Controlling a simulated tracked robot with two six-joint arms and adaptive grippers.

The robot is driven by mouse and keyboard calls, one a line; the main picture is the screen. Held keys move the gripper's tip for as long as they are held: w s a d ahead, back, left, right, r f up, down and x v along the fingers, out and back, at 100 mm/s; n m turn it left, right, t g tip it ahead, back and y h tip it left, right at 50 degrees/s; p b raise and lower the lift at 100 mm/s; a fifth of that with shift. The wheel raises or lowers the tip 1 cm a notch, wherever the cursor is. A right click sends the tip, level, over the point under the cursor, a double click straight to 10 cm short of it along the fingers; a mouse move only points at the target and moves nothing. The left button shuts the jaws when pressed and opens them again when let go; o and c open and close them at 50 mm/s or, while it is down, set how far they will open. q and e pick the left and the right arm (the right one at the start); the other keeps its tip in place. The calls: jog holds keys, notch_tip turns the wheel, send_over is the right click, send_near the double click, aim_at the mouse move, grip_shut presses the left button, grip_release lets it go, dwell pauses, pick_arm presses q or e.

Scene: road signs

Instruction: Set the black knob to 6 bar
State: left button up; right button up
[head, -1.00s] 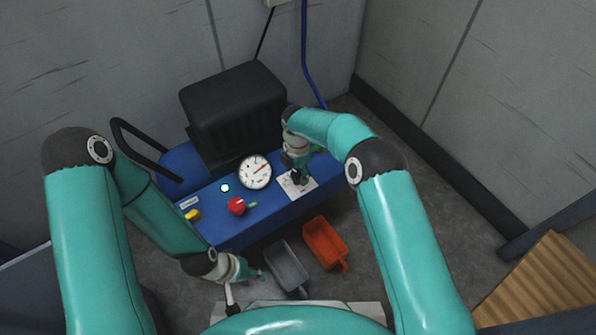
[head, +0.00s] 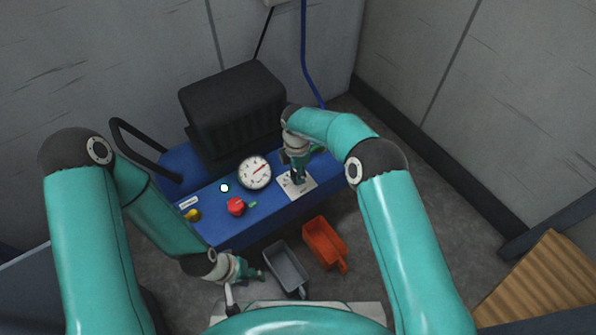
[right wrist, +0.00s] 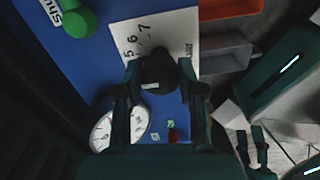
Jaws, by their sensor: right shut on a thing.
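The black knob (right wrist: 158,72) sits on a white plate (right wrist: 150,38) printed with 5, 6 and 7 along one edge in the right wrist view. My right gripper (right wrist: 160,88) is shut on the knob, with a finger on each side. The knob's pointer mark is too unclear to read. In the head view my right gripper (head: 298,180) covers most of the knob on the white plate (head: 304,188). My left gripper (head: 252,271) is low, left of the grey bin, away from the knob. Its fingers look apart in the right wrist view (right wrist: 254,146).
The blue panel (head: 222,221) carries a round gauge (head: 255,172), a red knob or valve (head: 236,206), a yellow knob (head: 192,215) and a lit button (head: 225,188). A black ribbed block (head: 235,105) stands behind. A grey bin (head: 287,268) and orange bin (head: 325,242) are in front.

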jog(key=m, duration=0.4)
jog(key=shift+w+a, duration=0.15)
jog(key=shift+r+m, duration=0.1)
jog(key=shift+m, duration=2.1)
jog(key=o, duration=1.1)
jog(key=shift+o, duration=0.2)
notch_tip(320, 180, up, 12)
